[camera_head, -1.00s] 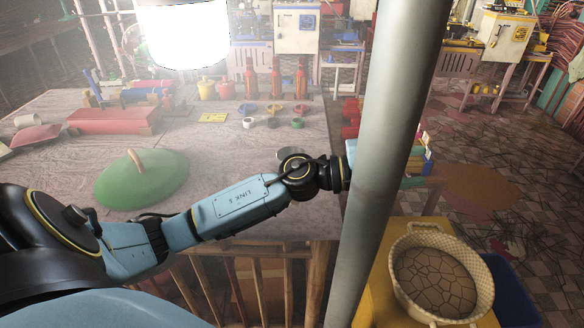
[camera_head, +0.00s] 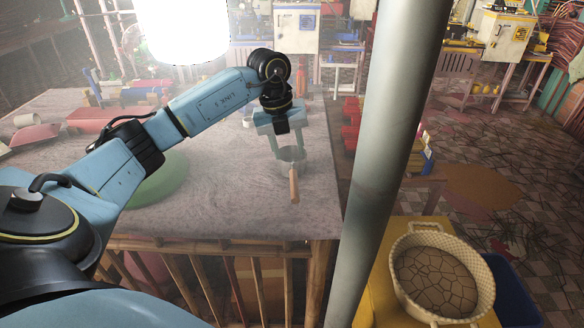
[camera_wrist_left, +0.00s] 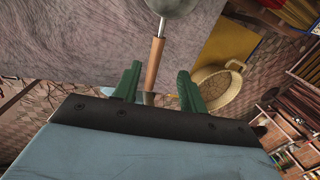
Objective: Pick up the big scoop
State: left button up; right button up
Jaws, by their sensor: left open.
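A scoop with a round grey metal bowl and a straight wooden handle (camera_head: 294,186) lies on the table, the handle pointing toward the near edge. In the left wrist view the bowl (camera_wrist_left: 173,7) is at the top edge, and the handle (camera_wrist_left: 153,62) runs down toward the gap between the fingers. My left gripper (camera_head: 287,148) is open and empty, pointing down over the bowl end in the head view. Its green fingertips (camera_wrist_left: 159,78) stand on either side of the handle's line in the wrist view. I cannot tell the remaining height. My right gripper is not in view.
The wooden table (camera_head: 240,205) is clear around the scoop. A green lid (camera_head: 160,180) lies left, partly behind my arm. A grey pole (camera_head: 390,150) stands right of the table. A woven basket (camera_head: 484,285) sits on a yellow surface at lower right.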

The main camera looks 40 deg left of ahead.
aim_at(293, 173)
pick_arm(q)
jog(key=f, duration=0.3)
jog(key=shift+w+d+f, duration=0.15)
jog(key=shift+w+d, duration=0.05)
jog(key=shift+d, duration=0.05)
jog(key=shift+w+f, duration=0.1)
jog(key=shift+f, duration=0.65)
jog(key=f, duration=0.3)
jog(key=f+b, duration=0.1)
jog(key=f, duration=0.1)
jog(key=shift+w, duration=0.35)
jog(key=shift+r, duration=0.15)
grip_shut()
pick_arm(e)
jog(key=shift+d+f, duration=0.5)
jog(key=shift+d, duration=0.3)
